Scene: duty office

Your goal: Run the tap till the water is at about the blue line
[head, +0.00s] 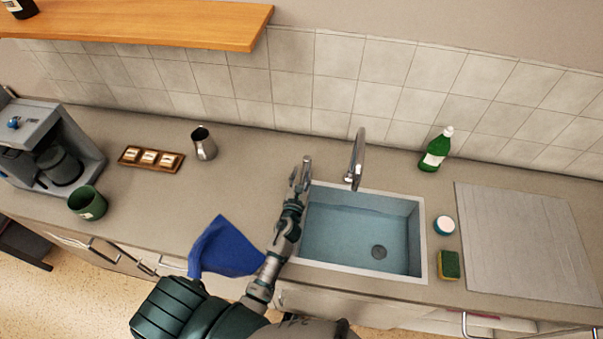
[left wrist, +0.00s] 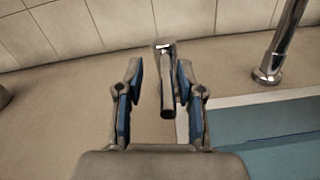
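The sink (head: 423,240) is a light-rimmed basin with bluish water (head: 350,240) inside; the drain shows through it. A separate blue line cannot be clearly told from the water's edge on the back wall. The chrome tap (head: 357,158) stands behind the sink, its base also in the left wrist view (left wrist: 270,72). No stream shows below its spout. My left gripper (head: 300,172) is open just left of the sink's back corner. In the left wrist view its fingers (left wrist: 160,85) stand either side of the chrome tap lever (left wrist: 167,85), with gaps. My right gripper is out of view.
A blue cloth (head: 227,248) lies on the counter left of my arm. A metal jug (head: 203,143) stands behind it. A green bottle (head: 436,150), a round white-topped pot (head: 444,225) and a sponge (head: 449,265) are right of the tap and sink.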

